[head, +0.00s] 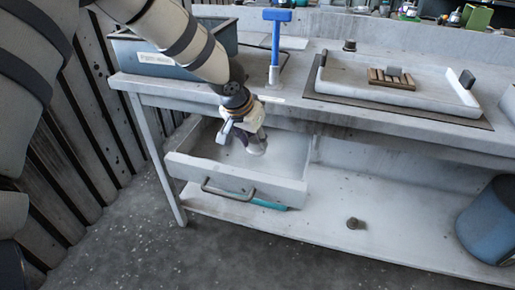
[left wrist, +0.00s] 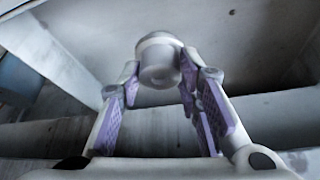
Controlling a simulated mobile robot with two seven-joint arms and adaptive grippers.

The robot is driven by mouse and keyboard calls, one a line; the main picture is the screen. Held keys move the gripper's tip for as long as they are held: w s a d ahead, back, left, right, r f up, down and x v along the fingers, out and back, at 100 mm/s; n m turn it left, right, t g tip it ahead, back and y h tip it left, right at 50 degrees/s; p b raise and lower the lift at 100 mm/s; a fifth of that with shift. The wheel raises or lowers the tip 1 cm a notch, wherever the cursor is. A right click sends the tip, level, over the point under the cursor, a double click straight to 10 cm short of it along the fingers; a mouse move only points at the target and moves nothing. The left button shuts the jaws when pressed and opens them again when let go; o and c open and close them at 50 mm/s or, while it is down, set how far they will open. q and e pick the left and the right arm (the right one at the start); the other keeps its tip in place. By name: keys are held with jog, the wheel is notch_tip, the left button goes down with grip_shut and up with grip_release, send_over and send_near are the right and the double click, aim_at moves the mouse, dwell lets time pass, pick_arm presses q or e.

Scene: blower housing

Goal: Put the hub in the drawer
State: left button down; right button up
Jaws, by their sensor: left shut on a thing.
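The drawer (head: 289,190) is pulled out under the bench top, with its handle at the front. My left gripper (head: 254,142) is over the open drawer, pointing down. It is shut on the hub (head: 257,149), a small grey round part. The hub also shows in the left wrist view (left wrist: 158,62), between the tips of the purple-padded fingers (left wrist: 160,78). The pale drawer interior lies behind it in that view. Whether the hub touches the drawer floor I cannot tell. My right gripper is not in view.
On the bench top stand a grey-blue bin (head: 150,57), a blue-handled tool (head: 276,40), a small dark part (head: 349,46) and a white tray (head: 430,85). The lower shelf holds a small brown part (head: 355,223) and a blue bucket (head: 490,222). The drawer looks otherwise empty.

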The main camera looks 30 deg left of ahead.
aim_at(252, 143)
pick_arm(q)
jog(key=f, duration=0.3)
jog(key=shift+w+f, duration=0.2)
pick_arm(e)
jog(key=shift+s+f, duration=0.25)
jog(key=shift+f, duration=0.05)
pick_arm(q)
jog(key=shift+f, duration=0.15)
jog(key=c, duration=1.2)
grip_release()
jog(key=shift+o, duration=0.2)
jog(key=p+v, duration=0.2)
jog(key=v, duration=1)
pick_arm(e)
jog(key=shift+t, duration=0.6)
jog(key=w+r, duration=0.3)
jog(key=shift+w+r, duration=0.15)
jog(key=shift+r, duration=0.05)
pick_arm(q)
jog(key=shift+a, duration=0.1)
